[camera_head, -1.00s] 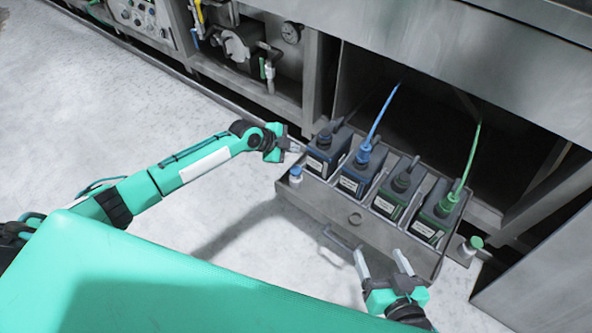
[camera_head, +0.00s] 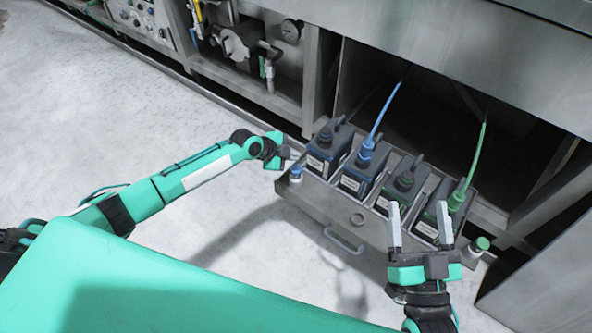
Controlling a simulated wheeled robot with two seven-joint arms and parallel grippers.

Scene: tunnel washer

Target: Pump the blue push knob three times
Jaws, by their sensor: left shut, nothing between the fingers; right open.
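The blue push knob (camera_head: 296,171) stands on a small white base at the left front corner of the pulled-out metal drawer (camera_head: 318,212). My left gripper (camera_head: 294,158) is shut and empty, just above and behind the knob in the picture. I cannot tell whether it touches the knob; a small gap seems to show. My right gripper (camera_head: 420,222) is open and empty, its fingers pointing up the picture in front of the right part of the drawer. It hides part of the drawer front.
Several dark canisters stand in the drawer, one with a blue hose (camera_head: 384,112) and one with a green hose (camera_head: 475,150). A green knob (camera_head: 482,243) sits at the drawer's right corner. The drawer has a front handle (camera_head: 343,241). The floor at left is clear.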

